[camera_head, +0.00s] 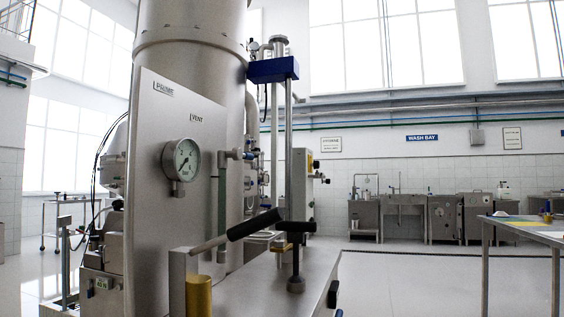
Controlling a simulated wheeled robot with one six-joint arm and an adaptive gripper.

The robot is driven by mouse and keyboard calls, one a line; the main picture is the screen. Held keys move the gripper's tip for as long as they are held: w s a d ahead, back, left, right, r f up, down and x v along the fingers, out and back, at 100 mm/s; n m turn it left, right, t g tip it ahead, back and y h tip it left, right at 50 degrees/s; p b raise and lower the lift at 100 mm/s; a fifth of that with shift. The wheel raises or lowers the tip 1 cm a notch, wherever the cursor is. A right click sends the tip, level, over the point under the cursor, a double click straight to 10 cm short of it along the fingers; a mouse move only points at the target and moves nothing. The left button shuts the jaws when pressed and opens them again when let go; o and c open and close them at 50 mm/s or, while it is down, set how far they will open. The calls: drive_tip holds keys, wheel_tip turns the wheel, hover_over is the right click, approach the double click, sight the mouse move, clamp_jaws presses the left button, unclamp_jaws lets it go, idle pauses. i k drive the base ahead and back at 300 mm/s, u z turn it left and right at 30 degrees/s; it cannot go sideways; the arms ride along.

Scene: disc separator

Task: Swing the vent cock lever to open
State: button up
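A small VENT label (196,119) sits on the upright steel panel (150,225) of the large separator. Below and right of it, a grey fitting at the panel's right edge has a small blue-tipped part (249,155) pointing right, which looks like the vent cock lever. A grey pipe (222,205) runs straight down from this fitting. The part is small, and I cannot tell its exact setting. My gripper is not in view, and nothing is seen touching the fitting.
A pressure gauge (182,160) sticks out from the panel. In front stand a black-gripped lever (255,224), a brass cylinder (198,295) and a black T-handle (295,228) by a steel top (265,290). A table (530,232) stands right; open floor (410,280) lies between.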

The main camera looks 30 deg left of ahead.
sight(237, 154)
drive_tip(key=i, duration=0.9)
drive_tip(key=u, duration=0.3)
